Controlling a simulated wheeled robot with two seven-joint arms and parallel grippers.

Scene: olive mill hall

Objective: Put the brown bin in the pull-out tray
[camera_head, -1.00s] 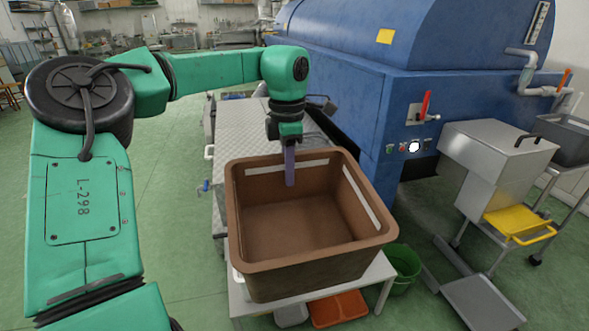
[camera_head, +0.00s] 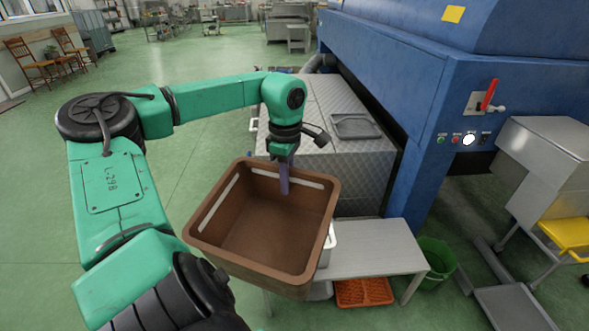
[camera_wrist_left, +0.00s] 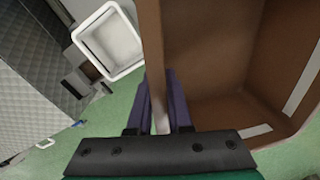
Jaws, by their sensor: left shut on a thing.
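The brown bin (camera_head: 255,225) is an open, empty rectangular tub with pale strips at its handles. My left gripper (camera_head: 284,180) is shut on its far wall, one finger showing inside. In the left wrist view the dark fingers (camera_wrist_left: 160,105) straddle the wall of the bin (camera_wrist_left: 210,60). The bin hangs level or slightly tilted, left of the grey table (camera_head: 375,262) and partly in front of its left end. A flat grey metal tray (camera_head: 522,305) sits low at the right; I cannot tell whether it is the pull-out tray. My right gripper is not in view.
A white container (camera_head: 331,240) stands on the table, partly hidden by the bin; it also shows in the left wrist view (camera_wrist_left: 110,40). An orange crate (camera_head: 364,292) is beneath, a green bucket (camera_head: 436,262) beside. The blue machine (camera_head: 425,100) stands behind. Floor at left is clear.

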